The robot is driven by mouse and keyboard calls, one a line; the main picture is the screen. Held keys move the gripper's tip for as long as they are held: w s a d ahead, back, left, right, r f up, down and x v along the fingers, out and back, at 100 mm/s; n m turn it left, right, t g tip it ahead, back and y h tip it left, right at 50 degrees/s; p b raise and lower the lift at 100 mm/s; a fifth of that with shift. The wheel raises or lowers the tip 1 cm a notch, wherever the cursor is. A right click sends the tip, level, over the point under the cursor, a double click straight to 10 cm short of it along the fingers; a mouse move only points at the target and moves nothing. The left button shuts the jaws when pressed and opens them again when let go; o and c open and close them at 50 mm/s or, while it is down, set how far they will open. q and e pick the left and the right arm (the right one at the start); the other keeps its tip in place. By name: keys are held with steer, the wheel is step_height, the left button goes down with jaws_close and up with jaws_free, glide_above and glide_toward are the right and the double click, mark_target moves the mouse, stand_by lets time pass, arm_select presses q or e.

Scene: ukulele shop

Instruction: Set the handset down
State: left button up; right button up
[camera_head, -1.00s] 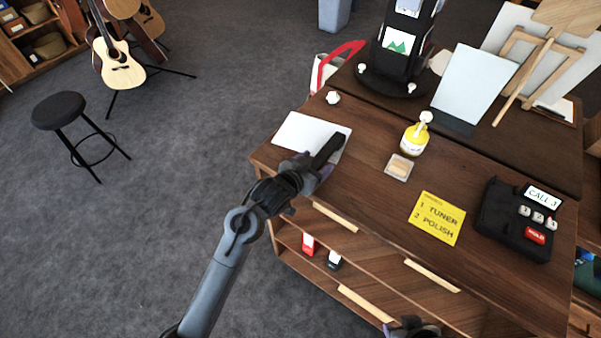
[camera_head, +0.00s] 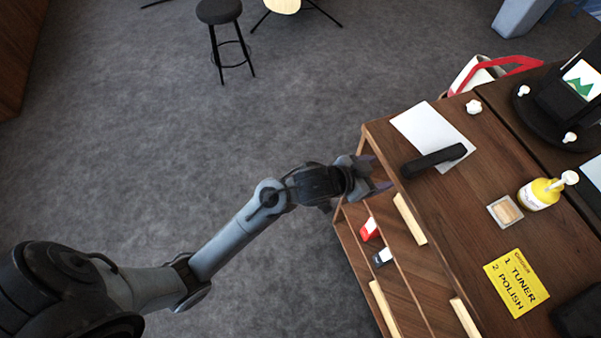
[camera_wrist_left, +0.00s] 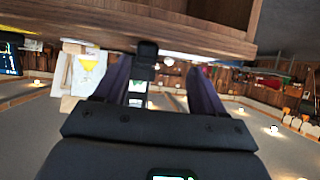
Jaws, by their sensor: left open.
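The black handset (camera_head: 433,160) lies on the wooden counter, its far end over a white sheet of paper (camera_head: 428,128). My left gripper (camera_head: 378,173) is open and empty, just off the counter's left edge, with a small gap between its purple fingers and the handset's near end. In the left wrist view, the spread fingers (camera_wrist_left: 160,88) show with a black block, likely the handset's end (camera_wrist_left: 147,49), beyond them at the counter edge. My right gripper is not in view.
A yellow pump bottle (camera_head: 539,193), a small tray (camera_head: 505,211) and a yellow note (camera_head: 516,282) stand or lie to the right on the counter (camera_head: 455,225). A dark device (camera_head: 580,315) is cut off at bottom right. Drawers and shelves are below my gripper; open floor lies left.

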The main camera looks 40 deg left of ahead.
arm_select(q)
steer(key=s+a+f+n+g+y, duration=0.1)
steer(key=s+a+f+g, duration=0.1)
steer(key=s, duration=0.6)
steer(key=s+a+f+n+g+y, duration=0.1)
steer(key=s+a+f+g+y, duration=0.1)
steer(key=s+a+f, duration=0.3)
steer(key=s+a+f+n+g+y, duration=0.1)
steer(key=s+a+f+g+y, duration=0.1)
steer(key=s+a, duration=0.5)
steer(key=s+f+g, duration=0.1)
steer(key=s+f, duration=0.1)
steer(key=s, duration=0.4)
steer(key=shift+s+g, duration=0.15)
steer(key=shift+g, duration=0.15)
steer(key=shift+f, duration=0.1)
